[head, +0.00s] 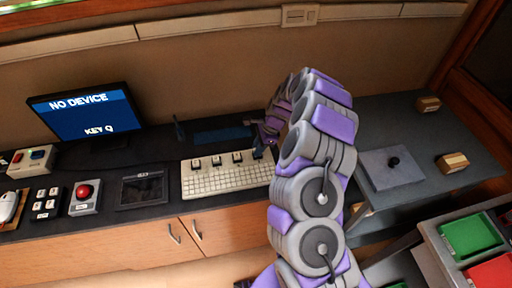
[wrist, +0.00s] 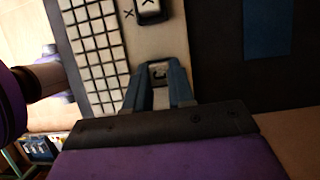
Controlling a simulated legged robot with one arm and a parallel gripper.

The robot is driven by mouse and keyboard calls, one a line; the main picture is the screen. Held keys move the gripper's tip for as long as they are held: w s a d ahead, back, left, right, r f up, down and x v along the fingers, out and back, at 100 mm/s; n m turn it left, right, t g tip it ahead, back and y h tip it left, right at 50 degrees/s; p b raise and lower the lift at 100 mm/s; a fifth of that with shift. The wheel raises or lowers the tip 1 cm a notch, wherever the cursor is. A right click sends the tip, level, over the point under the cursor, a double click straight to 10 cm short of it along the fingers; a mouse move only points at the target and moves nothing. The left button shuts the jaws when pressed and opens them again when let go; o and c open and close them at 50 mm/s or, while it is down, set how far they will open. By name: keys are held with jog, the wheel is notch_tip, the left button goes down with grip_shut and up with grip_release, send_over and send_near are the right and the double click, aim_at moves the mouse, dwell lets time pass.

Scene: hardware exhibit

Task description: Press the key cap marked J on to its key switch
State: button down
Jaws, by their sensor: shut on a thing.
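The cream keyboard (head: 226,181) lies on the dark desk, with several dark-framed key caps in a row along its back. It fills the left and middle of the wrist view (wrist: 112,90). My gripper (head: 260,150) is low at the keyboard's back right corner. In the wrist view its blue fingers (wrist: 160,84) are shut on a small key cap (wrist: 159,70), whose light top bears a mark that looks like a turned J. Another marked cap (wrist: 150,9) sits farther along the row. The underside of the held cap and any switch below it are hidden.
A monitor (head: 84,113) reads "NO DEVICE" and "KEY Q". A dark tablet (head: 143,187), a box with a red button (head: 85,197) and a small keypad (head: 47,203) stand left of the keyboard. A blue mat (head: 222,136) lies behind it. A grey plate with a black knob (head: 391,168) is at right.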

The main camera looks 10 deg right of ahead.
jog(key=shift+d, duration=0.6)
jog(key=shift+a+r+p, duration=0.1)
jog(key=shift+a+p, duration=0.35)
jog(key=shift+a, duration=0.4)
jog(key=shift+d, duration=0.55)
jog(key=shift+a, duration=0.1)
jog(key=shift+a, duration=0.3)
jog(key=shift+d+p, duration=0.4)
jog(key=shift+p, duration=0.15)
jog(key=shift+a, duration=0.2)
jog(key=shift+d+p, duration=0.15)
jog(key=shift+p, duration=0.3)
jog(key=shift+f, duration=0.3)
